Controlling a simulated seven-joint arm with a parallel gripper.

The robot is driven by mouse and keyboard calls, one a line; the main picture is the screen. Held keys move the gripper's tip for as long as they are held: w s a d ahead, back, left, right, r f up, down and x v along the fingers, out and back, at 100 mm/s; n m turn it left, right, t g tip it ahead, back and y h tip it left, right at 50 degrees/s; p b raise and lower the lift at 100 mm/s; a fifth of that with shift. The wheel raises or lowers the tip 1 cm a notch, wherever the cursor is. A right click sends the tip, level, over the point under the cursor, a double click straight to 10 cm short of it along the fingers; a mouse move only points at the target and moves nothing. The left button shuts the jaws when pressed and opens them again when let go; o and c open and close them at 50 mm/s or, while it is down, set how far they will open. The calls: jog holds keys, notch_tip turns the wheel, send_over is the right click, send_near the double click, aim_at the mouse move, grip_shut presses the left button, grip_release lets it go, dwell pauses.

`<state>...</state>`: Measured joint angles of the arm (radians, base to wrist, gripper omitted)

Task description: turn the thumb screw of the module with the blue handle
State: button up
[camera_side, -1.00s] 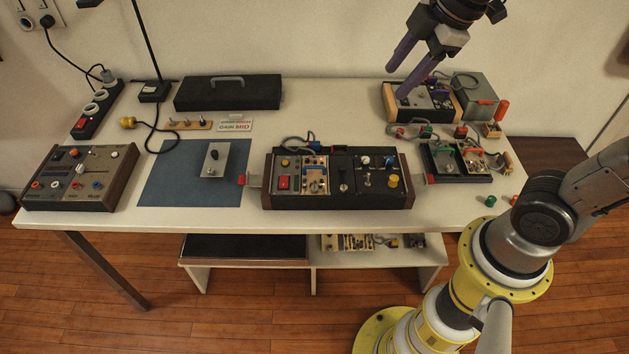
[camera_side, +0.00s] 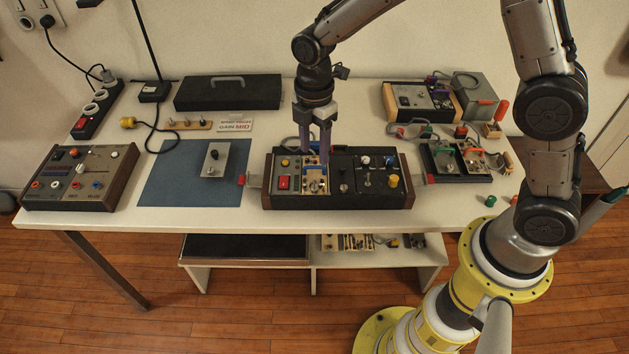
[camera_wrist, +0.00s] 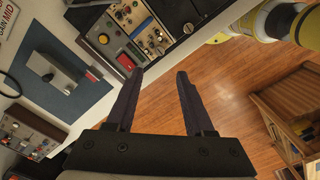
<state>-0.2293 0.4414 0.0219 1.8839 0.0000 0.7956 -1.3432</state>
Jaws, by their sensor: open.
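The module with the blue handle (camera_side: 304,188) is a tan panel in the black rack with brown ends (camera_side: 372,202), left of the rack's middle. Its blue handle (camera_side: 316,184) shows below my fingers; the module is also in the wrist view (camera_wrist: 128,14), near the top. Its thumb screw is too small to make out with certainty. My gripper (camera_side: 315,158) points down over this module, its purple fingers apart with nothing between them. In the wrist view my gripper (camera_wrist: 158,74) is open, its fingertips close to the rack's edge in the picture. I cannot tell whether they touch anything.
A module with a red switch (camera_side: 284,182) sits left of it in the rack, and black modules with knobs (camera_side: 378,178) sit right. A loose grey plate (camera_side: 215,160) lies on the blue mat (camera_side: 165,180). A second instrument case (camera_side: 420,102) stands at the back right.

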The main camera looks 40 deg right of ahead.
aim_at(315, 187)
notch_tip(315, 187, down, 11)
jog(key=shift+f, duration=0.15)
dwell(0.4)
grip_shut()
